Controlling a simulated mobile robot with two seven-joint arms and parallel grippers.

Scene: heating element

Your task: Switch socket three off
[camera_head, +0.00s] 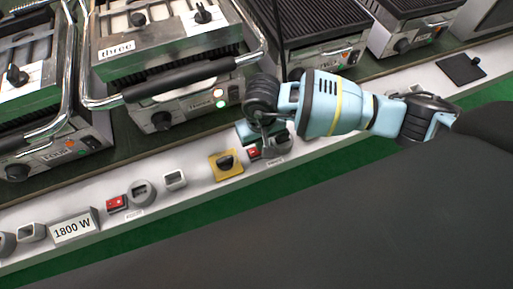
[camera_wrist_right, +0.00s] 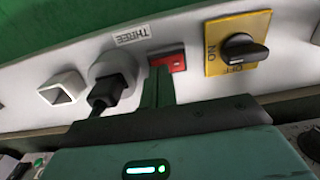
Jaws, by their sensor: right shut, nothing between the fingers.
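Socket three's red rocker switch (camera_wrist_right: 178,61) is beside the "THREE" label (camera_wrist_right: 133,35) in the right wrist view. In the head view the red switch (camera_head: 254,153) is partly hidden by my right gripper (camera_head: 248,133). The round grey socket (camera_wrist_right: 112,66) beside it holds a black plug (camera_wrist_right: 105,92). My right gripper is shut and empty; its fingertips (camera_wrist_right: 158,72) overlap the switch's left part in the wrist view. I cannot tell whether they touch it. My left gripper is not in view.
A yellow plate with a black rotary knob (camera_head: 226,163) is close by. Another red switch (camera_head: 116,202) and the "1800 W" sign (camera_head: 74,225) are farther left. The grill labelled "three" (camera_head: 117,48) has lit lamps (camera_head: 220,98). More grills stand along the bench.

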